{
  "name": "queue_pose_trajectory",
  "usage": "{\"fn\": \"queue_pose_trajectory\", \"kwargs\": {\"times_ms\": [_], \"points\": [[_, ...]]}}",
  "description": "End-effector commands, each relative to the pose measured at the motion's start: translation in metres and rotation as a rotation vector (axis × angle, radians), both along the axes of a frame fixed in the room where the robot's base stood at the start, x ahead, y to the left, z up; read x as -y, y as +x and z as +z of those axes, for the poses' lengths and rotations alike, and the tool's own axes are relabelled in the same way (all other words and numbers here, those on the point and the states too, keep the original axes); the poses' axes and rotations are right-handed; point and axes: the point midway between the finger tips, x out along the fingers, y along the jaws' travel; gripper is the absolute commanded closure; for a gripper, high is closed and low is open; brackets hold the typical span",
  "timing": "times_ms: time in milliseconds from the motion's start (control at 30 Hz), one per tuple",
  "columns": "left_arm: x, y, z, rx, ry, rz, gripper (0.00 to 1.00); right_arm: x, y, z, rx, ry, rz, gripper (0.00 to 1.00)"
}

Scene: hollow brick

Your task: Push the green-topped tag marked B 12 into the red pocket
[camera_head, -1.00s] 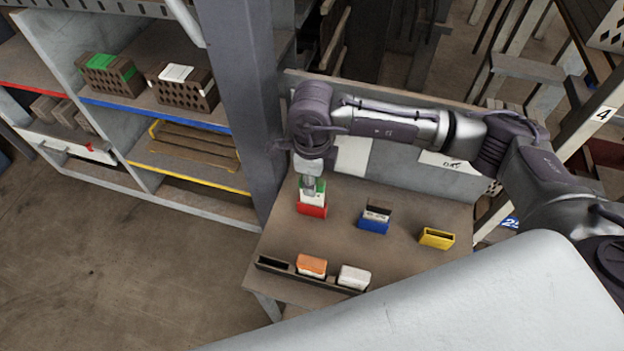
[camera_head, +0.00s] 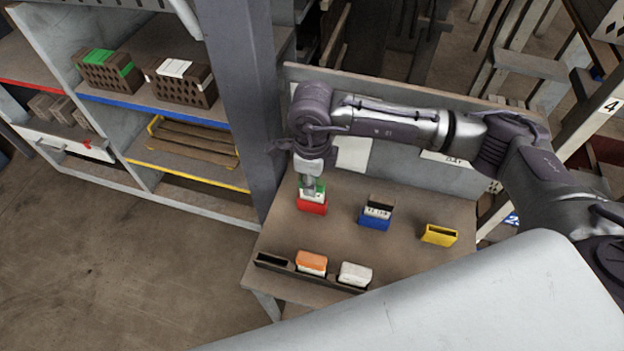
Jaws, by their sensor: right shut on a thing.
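The green-topped tag (camera_head: 319,194) is upright at the red pocket (camera_head: 312,207), with its lower part hidden inside the pocket. Its white face and part of its green top show above the red rim; the marking is too small to read. My right gripper (camera_head: 309,188) comes down from above and is shut on the tag's top. The gripper hides part of the tag. My left gripper is not in view.
A blue pocket (camera_head: 374,223) with a dark-topped tag and an empty yellow pocket (camera_head: 439,236) stand to the right on the table (camera_head: 340,222). A dark rack (camera_head: 283,267) at the front holds an orange-topped tag (camera_head: 312,263) and a white tag (camera_head: 355,274). A grey post (camera_head: 246,110) stands close on the left.

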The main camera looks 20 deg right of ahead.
Motion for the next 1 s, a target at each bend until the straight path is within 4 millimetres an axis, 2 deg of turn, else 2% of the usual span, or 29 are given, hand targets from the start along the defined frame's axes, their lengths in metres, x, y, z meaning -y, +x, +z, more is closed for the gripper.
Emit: {"fn": "queue_pose_trajectory", "kwargs": {"times_ms": [333, 367, 500, 833, 1000], "points": [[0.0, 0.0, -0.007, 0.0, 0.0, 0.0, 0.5, 0.0, 0.0, -0.007, 0.0, 0.0, 0.0, 1.0], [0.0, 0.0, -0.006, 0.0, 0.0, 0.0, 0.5, 0.0, 0.0, -0.006, 0.0, 0.0, 0.0, 0.74], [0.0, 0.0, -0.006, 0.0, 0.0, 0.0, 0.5, 0.0, 0.0, -0.006, 0.0, 0.0, 0.0, 0.5], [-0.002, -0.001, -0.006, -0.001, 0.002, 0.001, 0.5, 0.0, 0.0, -0.004, 0.0, 0.0, 0.0, 0.49], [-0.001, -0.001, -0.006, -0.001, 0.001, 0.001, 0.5, 0.0, 0.001, 0.015, 0.005, 0.002, 0.001, 0.49]]}}
